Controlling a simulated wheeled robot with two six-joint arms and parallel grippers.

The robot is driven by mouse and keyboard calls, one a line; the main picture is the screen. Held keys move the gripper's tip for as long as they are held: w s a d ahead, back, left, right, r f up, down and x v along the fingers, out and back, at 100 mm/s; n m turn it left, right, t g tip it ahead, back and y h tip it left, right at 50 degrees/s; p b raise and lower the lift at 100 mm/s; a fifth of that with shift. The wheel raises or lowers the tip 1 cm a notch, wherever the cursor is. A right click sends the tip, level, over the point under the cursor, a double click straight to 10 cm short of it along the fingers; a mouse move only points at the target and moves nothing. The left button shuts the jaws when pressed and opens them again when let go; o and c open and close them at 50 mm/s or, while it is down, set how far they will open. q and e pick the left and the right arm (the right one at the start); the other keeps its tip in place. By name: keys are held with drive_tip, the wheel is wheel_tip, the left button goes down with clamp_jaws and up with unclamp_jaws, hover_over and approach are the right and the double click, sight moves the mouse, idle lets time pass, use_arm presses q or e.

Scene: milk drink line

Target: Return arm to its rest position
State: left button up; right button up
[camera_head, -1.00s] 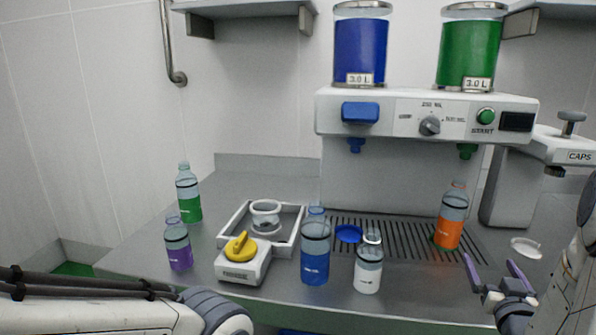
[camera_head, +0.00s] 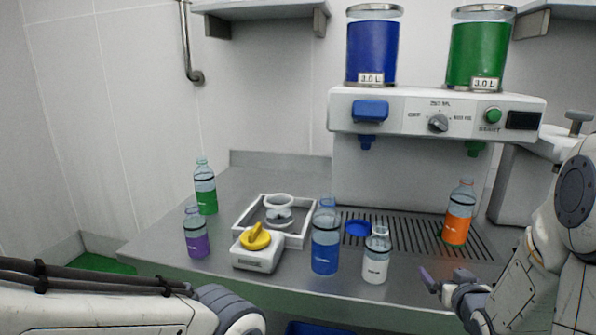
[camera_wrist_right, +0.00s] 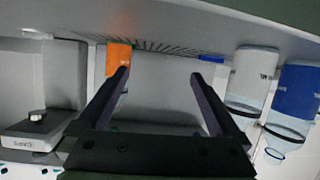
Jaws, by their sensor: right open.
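My right gripper (camera_head: 440,282) is at the front right edge of the counter in the head view, its purple fingers apart and empty. The right wrist view shows the same open fingers (camera_wrist_right: 160,75) with nothing between them. An orange bottle (camera_head: 459,213) stands on the drip grate beyond it, and the orange bottle also shows by the left finger in the wrist view (camera_wrist_right: 118,55). My left arm crosses the lower left of the head view; its gripper is not visible.
A white bottle (camera_head: 376,257) and a blue bottle (camera_head: 325,240) stand left of my right gripper. Purple (camera_head: 197,235) and green (camera_head: 205,190) bottles stand farther left. A yellow-knobbed device (camera_head: 257,250) sits near the front edge. The dispenser (camera_head: 400,112) stands behind the grate.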

drive_tip(key=s+a+f+n+g+y, duration=0.1)
drive_tip(key=a+g, duration=0.1)
drive_tip(key=a, duration=0.5)
drive_tip(key=s+a+f+n+g+y, duration=0.1)
drive_tip(key=s+a+n+g+y, duration=0.1)
drive_tip(key=a, duration=0.4)
drive_tip(key=s+a+f+n+g+y, duration=0.1)
drive_tip(key=s+a+n+g, duration=0.45)
drive_tip(key=s+a, duration=1)
drive_tip(key=s+r+g, duration=0.1)
drive_tip(key=s+g, duration=0.3)
drive_tip(key=s, duration=0.7)
wheel_tip(320, 180, up, 12)
drive_tip(key=p, duration=1.2)
drive_tip(key=shift+w+d+r+h, duration=0.25)
drive_tip(key=shift+h, duration=0.05)
